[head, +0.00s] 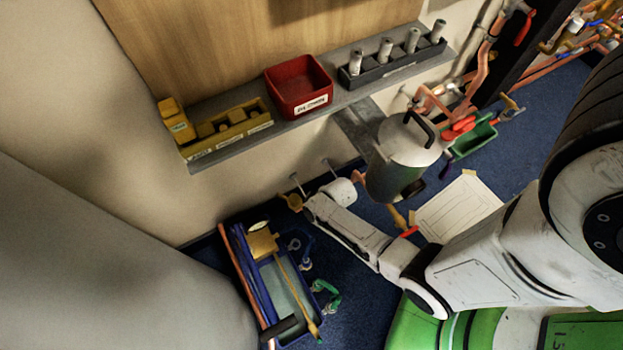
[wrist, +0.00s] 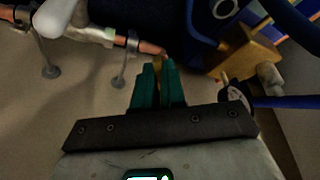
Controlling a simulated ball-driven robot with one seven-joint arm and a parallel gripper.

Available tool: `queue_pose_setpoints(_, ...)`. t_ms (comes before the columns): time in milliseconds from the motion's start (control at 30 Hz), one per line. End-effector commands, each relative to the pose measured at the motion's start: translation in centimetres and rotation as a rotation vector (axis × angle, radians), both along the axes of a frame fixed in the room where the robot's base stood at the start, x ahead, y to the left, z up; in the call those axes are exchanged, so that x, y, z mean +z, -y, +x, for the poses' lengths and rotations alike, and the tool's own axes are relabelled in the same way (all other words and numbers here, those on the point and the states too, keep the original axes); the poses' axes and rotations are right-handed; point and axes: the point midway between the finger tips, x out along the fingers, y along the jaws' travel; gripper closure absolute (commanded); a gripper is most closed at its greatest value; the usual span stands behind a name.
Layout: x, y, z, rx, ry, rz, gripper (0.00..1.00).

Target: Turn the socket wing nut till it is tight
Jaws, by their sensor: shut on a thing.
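In the wrist view, my gripper (wrist: 158,84) has its two green fingers closed on a small brass-yellow piece (wrist: 158,70), which looks like the socket wing nut. Most of it is hidden between the fingers. It is at the end of a copper pipe (wrist: 148,47), close against it; whether it is fully seated cannot be seen. In the head view, my white arm reaches down left to the wall, and a brass-coloured part (head: 292,202) shows by its end. The fingers cannot be made out there.
A blue tray (head: 285,283) with tools and a brass block (head: 262,243) lies just left of my arm. A grey tank (head: 402,160) stands to the right. Wall pegs (wrist: 119,80) hold the pipe. A shelf with a red bin (head: 300,86) is above.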

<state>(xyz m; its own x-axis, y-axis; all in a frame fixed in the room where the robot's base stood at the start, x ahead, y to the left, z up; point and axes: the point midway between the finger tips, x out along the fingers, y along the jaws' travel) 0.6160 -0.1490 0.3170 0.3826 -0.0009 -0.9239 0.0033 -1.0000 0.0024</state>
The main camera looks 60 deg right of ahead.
Motion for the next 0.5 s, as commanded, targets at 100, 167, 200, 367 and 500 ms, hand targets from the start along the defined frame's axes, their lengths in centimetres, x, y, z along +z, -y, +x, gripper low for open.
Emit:
queue_pose_setpoints(100, -0.03, -0.03, -0.04, -0.005, -0.001, 0.003, 1.00)
queue_pose_setpoints(167, -0.03, -0.04, -0.04, -0.005, -0.001, 0.004, 1.00)
queue_pose_setpoints(200, -0.04, -0.04, -0.04, -0.005, -0.001, 0.004, 1.00)
queue_pose_setpoints(367, -0.04, -0.05, -0.04, -0.004, -0.001, 0.004, 0.80)
queue_pose_setpoints(500, -0.03, -0.05, -0.03, -0.003, 0.000, 0.003, 0.67)
